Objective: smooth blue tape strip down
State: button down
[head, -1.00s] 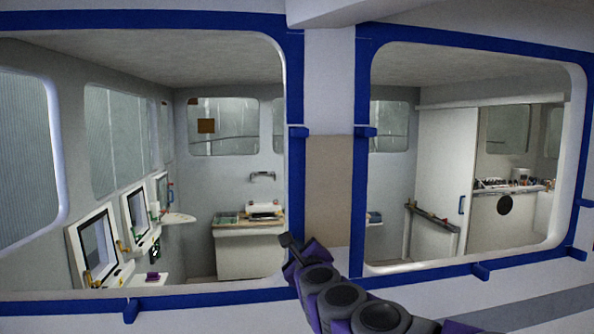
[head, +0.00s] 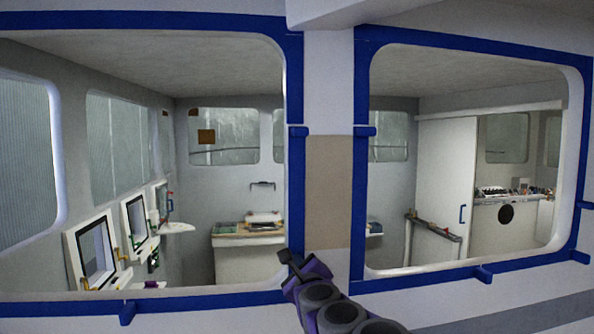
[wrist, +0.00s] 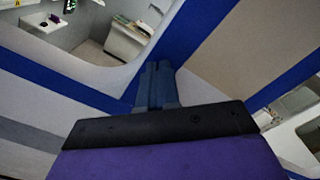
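Blue tape strips frame both windows: the left window's bottom strip (head: 215,299), the left window's right vertical strip (head: 297,190), the right window's left vertical strip (head: 359,200) and its bottom strip (head: 425,278). Short blue tabs stick out from the strips, such as a left tab (head: 128,312) and a right tab (head: 484,274). My gripper (head: 288,262) is at the left window's lower right corner. In the wrist view my gripper (wrist: 158,82) has its fingers together, in front of the blue strip (wrist: 190,45). I cannot tell whether they touch the tape.
A tan panel (head: 328,190) covers the post between the windows. Through the openings I see a cabin with wall screens (head: 95,250), a counter (head: 245,260) and a white sliding door (head: 445,180). The white wall around the windows is close.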

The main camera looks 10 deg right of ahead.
jog(key=shift+s, duration=0.15)
dwell(0.3)
jog(key=shift+f, duration=0.2)
dwell(0.5)
jog(key=s+b, duration=0.1)
jog(key=s, duration=0.7)
dwell(0.4)
